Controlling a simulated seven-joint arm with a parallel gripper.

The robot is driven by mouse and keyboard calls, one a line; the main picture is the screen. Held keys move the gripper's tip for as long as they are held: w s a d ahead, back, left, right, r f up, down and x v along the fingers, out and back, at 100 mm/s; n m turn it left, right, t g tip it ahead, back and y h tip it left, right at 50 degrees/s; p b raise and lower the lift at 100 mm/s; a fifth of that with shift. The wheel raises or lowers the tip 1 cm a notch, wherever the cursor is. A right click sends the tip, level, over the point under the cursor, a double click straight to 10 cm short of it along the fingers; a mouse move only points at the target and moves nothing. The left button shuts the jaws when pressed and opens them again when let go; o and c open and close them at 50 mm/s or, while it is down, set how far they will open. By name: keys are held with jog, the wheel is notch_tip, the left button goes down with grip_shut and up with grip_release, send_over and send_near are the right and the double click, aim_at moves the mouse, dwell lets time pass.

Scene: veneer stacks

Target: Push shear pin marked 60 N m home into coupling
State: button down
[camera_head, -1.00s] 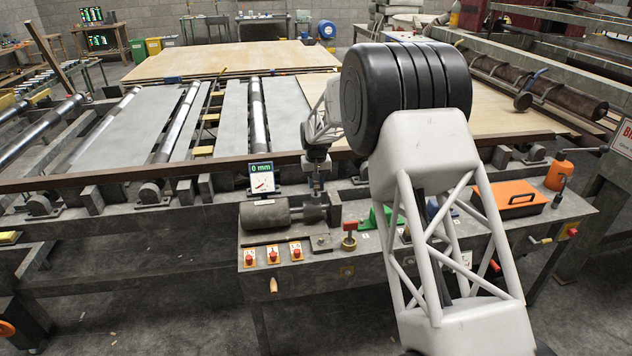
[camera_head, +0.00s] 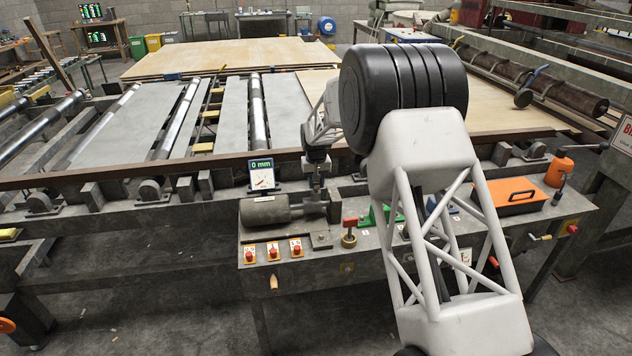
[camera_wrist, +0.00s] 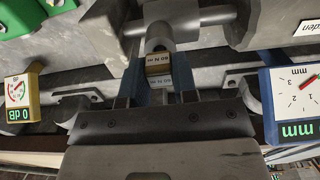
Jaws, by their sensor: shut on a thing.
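My gripper (camera_wrist: 155,95) is shut on the shear pin (camera_wrist: 158,66), a small brass-coloured piece with an upside-down printed label in the wrist view. The label is small and hard to read. The pin is in line with the round grey boss of the coupling (camera_wrist: 158,30) and reaches up to it; I cannot tell how deep it sits. In the head view my gripper (camera_head: 317,188) is just above the coupling at the right end of the grey motor (camera_head: 268,210). The pin is too small to make out there.
A dial gauge reading 0 mm (camera_head: 261,175) stands close left of my gripper. A yellow-framed dB gauge (camera_wrist: 18,100) shows in the wrist view. Several red buttons (camera_head: 273,253), a red-topped brass fitting (camera_head: 349,234) and an orange case (camera_head: 518,196) sit along the bench.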

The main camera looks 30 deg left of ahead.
jog(key=shift+f, duration=0.65)
jog(key=c, duration=0.8)
grip_release()
jog(key=shift+r, duration=3.9)
jog(key=shift+d, duration=0.1)
